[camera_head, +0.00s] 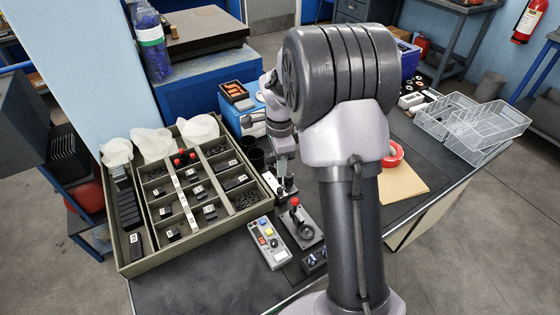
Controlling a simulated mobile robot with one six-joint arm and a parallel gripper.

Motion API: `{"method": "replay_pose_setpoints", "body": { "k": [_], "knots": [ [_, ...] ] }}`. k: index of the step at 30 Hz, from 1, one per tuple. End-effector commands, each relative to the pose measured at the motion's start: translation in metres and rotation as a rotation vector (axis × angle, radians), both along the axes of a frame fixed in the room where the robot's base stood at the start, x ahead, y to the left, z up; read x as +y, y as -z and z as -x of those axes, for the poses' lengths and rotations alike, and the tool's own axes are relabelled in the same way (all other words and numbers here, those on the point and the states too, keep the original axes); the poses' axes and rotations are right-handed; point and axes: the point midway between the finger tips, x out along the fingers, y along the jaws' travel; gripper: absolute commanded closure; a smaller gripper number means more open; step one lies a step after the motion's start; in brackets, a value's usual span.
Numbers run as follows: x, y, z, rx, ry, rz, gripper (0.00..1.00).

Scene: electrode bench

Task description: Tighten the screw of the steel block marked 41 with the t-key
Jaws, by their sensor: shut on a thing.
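My gripper (284,188) points down over the bench, just right of the large compartment tray (187,253) and behind a small device with a red knob. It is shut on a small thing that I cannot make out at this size. Several dark blocks with white labels, such as this one (210,212), stand in the tray's compartments. Their numbers are too small to read, so I cannot tell which is marked 41. I cannot pick out the t-key for sure. My own arm hides part of the bench to the right.
A grey control box (270,243) and the red-knobbed device (300,228) stand close in front of my gripper.

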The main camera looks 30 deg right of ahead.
Motion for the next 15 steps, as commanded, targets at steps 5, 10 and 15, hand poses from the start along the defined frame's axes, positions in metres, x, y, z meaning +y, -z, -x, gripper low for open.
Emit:
{"method": "replay_pose_setpoints", "body": {
  "k": [5,10,15],
  "knots": [
    [0.000,-0.016,0.000,0.001,-0.651,-0.001,1.00],
    [0.000,-0.024,0.001,0.001,-1.281,-0.001,1.00],
    [0.000,-0.029,0.001,0.002,-1.758,-0.001,1.00]
  ]
}}
